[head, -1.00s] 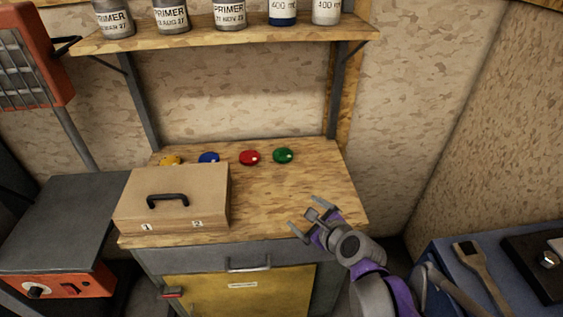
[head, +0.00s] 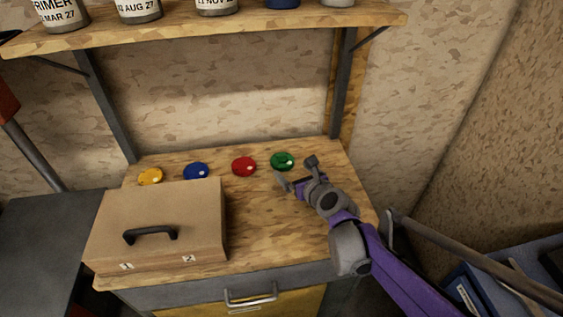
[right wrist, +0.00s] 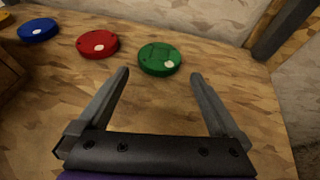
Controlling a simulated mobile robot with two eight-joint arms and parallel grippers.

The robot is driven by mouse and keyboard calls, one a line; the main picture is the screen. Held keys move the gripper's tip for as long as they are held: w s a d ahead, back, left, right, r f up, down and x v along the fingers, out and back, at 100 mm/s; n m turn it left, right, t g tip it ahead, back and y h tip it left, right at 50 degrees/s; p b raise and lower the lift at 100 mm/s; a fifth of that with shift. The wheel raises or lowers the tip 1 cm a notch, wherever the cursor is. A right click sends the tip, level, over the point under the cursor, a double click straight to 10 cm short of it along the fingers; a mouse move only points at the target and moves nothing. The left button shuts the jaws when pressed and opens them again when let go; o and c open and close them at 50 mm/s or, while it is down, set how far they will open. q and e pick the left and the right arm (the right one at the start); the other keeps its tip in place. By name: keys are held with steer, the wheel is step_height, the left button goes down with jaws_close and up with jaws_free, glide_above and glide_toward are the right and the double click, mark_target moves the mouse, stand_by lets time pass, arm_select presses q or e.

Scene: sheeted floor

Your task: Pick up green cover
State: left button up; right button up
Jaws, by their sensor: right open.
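The green cover (head: 282,160) is a small round disc lying flat near the back right of the wooden worktop (head: 260,220). My right gripper (head: 296,172) is open and empty, just in front of and slightly right of it in the head view. In the right wrist view the green cover (right wrist: 159,59) lies ahead of the two spread fingers (right wrist: 160,82), beyond their tips and apart from them. A pale spot shows on its top. My left gripper is not in view.
A red cover (head: 243,166), a blue cover (head: 196,171) and a yellow cover (head: 150,176) lie left of the green one. A tan case (head: 160,215) with a black handle stands front left. A shelf (head: 230,22) with cans hangs above the back. The worktop's front right is clear.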

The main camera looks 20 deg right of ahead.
mark_target(284, 162)
steer(key=x, duration=0.6)
steer(key=shift+r+b, duration=0.2)
steer(key=shift+b, duration=0.2)
steer(key=shift+c, duration=0.2)
steer(key=c, duration=1.3)
